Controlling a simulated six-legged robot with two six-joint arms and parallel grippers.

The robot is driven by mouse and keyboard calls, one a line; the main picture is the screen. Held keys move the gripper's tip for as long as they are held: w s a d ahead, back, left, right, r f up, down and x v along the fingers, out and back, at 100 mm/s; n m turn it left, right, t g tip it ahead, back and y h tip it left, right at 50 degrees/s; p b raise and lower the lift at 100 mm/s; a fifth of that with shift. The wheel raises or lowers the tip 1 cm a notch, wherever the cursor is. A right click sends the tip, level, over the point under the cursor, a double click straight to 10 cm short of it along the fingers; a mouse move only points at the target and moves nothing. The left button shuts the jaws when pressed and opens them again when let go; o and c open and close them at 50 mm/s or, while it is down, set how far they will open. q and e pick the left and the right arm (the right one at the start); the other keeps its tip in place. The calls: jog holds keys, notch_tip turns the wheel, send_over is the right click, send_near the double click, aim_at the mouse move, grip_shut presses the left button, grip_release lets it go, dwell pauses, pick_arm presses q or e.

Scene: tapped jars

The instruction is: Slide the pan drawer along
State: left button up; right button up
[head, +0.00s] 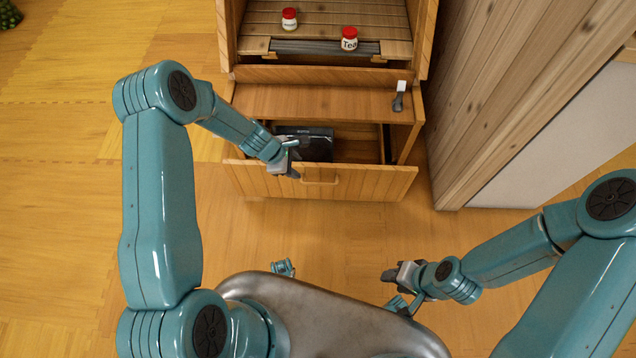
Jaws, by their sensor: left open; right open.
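The pan drawer (365,182) is a wooden drawer at the bottom of the cabinet and stands pulled out. Its handle (322,182) is on the front panel. A dark box-like thing (318,146) sits inside at the left; what it is I cannot tell. My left gripper (291,172) is open over the drawer's front edge, left of the handle; whether it touches the wood I cannot tell. My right gripper (390,275) is open and empty above the floor, in front of the drawer and to its right.
Two red-lidded jars stand on the upper slatted shelf: a small one (289,20) and one marked Tea (349,39). A small tool with a white end (399,97) is at the right of the wooden ledge (310,102). A wooden wall (500,90) rises at the right.

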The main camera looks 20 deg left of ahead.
aim_at(318, 183)
pick_arm(q)
jog(key=b+x, duration=0.4)
jog(key=x, duration=1.2)
jog(key=shift+f+b, duration=0.3)
jog(key=shift+f, duration=0.1)
grip_shut()
